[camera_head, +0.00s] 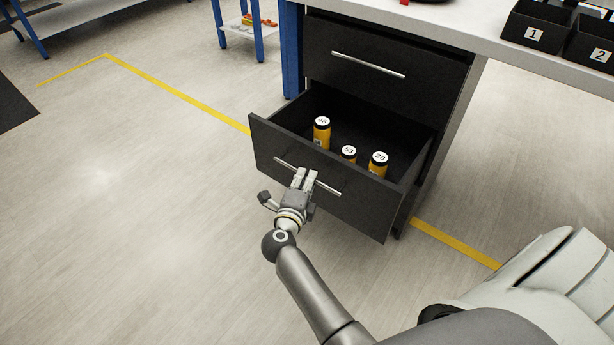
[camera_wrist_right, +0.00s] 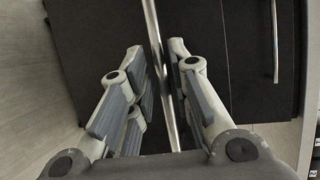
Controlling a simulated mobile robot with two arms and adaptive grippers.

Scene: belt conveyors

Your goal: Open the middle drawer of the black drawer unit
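The black drawer unit (camera_head: 452,75) stands under a worktop in the head view. Its upper drawer (camera_head: 340,60) is shut. The drawer below it (camera_head: 285,160) is pulled well out; its front hides what is underneath. Three yellow bottles with black parts and numbered white tops, 46 (camera_head: 321,132), 53 (camera_head: 348,154) and 28 (camera_head: 377,164), stand inside. My right gripper (camera_head: 306,177) is at this drawer's bar handle (camera_head: 326,187). In the right wrist view the handle (camera_wrist_right: 153,32) passes between the fingers, with narrow gaps beside it. My left gripper is out of view.
Black bins marked 1 (camera_head: 534,35) and 2 (camera_head: 598,56) stand on the worktop (camera_head: 470,38). A blue-legged table (camera_head: 257,30) is at the back. Yellow floor tape (camera_head: 170,87) runs behind the drawer. The floor left of the drawer is clear.

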